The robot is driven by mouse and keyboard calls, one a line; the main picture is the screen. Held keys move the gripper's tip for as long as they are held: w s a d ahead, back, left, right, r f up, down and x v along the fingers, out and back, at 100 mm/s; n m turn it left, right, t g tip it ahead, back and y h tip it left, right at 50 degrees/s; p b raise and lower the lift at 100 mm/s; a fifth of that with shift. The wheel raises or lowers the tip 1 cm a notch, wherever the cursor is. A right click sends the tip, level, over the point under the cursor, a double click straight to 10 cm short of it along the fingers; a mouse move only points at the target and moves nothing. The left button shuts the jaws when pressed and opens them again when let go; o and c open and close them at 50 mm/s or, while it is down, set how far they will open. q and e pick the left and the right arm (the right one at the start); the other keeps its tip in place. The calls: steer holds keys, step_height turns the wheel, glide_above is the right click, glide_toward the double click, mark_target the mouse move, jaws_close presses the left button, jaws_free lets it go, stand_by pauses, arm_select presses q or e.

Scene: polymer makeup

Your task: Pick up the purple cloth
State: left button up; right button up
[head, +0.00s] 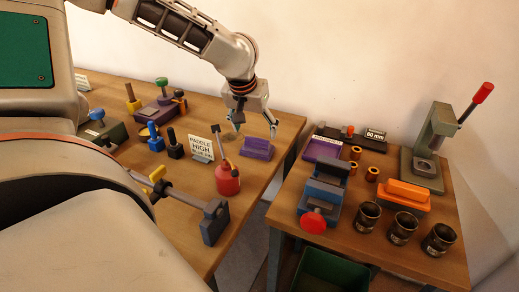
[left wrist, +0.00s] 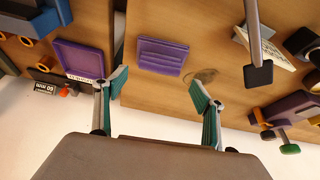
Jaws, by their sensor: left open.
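The purple cloth (head: 257,148) looks like a folded, ridged block. It lies on the left wooden table near its right edge. My left gripper (head: 255,127) hangs just behind and above it, with its fingers spread and nothing between them. In the left wrist view the cloth (left wrist: 162,55) lies ahead of the open fingertips (left wrist: 157,84), apart from them. Its top and ridges are in clear sight. My right gripper is not seen in either view.
A red oil can (head: 228,178) and a white sign (head: 201,148) stand close to the cloth. Across a gap, the right table (head: 350,245) bears a purple tray (head: 322,149), a blue vise (head: 322,190), metal cups and a press (head: 432,140). A wall rises behind.

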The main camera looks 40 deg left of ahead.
mark_target(257, 138)
arm_select(q)
steer(key=b+x, duration=0.1)
steer(key=x, duration=0.3)
steer(key=shift+f, duration=0.4)
steer(key=shift+w+f, duration=0.3)
steer(key=c, duration=1.2)
